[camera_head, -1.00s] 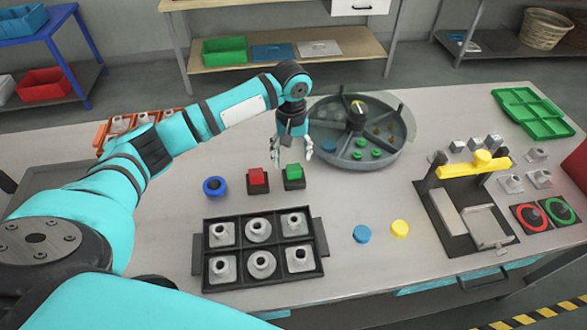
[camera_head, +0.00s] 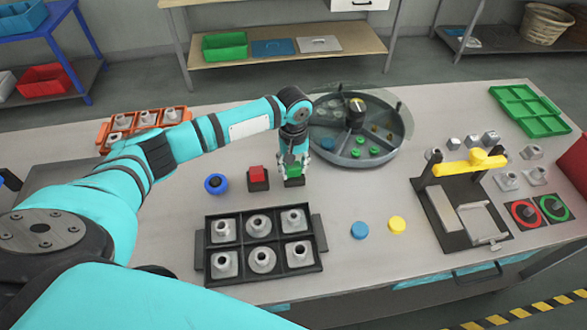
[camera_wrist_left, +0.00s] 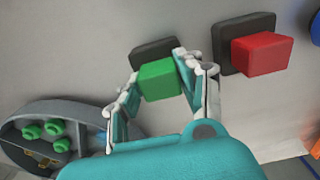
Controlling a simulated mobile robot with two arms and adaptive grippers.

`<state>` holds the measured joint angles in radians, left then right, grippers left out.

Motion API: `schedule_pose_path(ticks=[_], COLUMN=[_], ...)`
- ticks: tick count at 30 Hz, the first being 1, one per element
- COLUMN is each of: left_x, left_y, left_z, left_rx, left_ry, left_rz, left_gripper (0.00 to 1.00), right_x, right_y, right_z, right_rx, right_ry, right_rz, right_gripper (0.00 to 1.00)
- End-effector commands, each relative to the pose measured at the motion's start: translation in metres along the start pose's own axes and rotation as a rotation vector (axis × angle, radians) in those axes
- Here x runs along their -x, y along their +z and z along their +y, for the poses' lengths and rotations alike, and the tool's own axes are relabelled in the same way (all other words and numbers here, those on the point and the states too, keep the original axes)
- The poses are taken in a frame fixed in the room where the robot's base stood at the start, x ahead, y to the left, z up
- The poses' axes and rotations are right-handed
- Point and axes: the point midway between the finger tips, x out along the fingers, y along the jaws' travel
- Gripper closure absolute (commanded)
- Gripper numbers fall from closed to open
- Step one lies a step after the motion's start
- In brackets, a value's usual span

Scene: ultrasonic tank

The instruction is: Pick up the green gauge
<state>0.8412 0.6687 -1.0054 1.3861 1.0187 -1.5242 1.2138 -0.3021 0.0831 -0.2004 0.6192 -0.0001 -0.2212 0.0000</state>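The green gauge (camera_head: 294,171), a small green block, sits on a dark square base beside the red block. My left gripper (camera_head: 294,160) points down over it, with its fingers on either side. In the left wrist view the green gauge (camera_wrist_left: 159,80) lies between the two fingertips (camera_wrist_left: 158,76). The gripper hides part of the block in the head view. My right gripper is not in view.
The red block (camera_head: 257,174) on its dark base stands close on the left, then a blue round piece (camera_head: 216,184). A black tray (camera_head: 264,278) of grey parts lies in front. The round divided tank (camera_head: 392,153) stands behind right.

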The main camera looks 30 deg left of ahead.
Motion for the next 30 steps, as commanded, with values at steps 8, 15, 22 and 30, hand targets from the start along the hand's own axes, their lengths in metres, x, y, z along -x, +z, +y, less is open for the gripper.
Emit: schedule_pose_path(ticks=[8,15,22,30], left_x=[0.001,0.002,0.019,0.035], left_y=[0.0,0.0,-0.001,0.032], left_z=[0.0,0.0,0.001,-0.018], left_rx=[0.0,0.0,0.0,-0.004], left_ry=[0.0,0.001,0.004,-0.001], left_rz=[0.0,0.001,0.003,0.0], left_gripper=[0.97,0.97,0.97,0.97], right_x=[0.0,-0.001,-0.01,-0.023], right_y=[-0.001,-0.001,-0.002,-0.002], right_z=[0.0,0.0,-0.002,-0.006], right_rx=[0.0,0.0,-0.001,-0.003], right_ry=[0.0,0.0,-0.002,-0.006], right_rz=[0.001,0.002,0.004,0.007], right_gripper=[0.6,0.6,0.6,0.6])
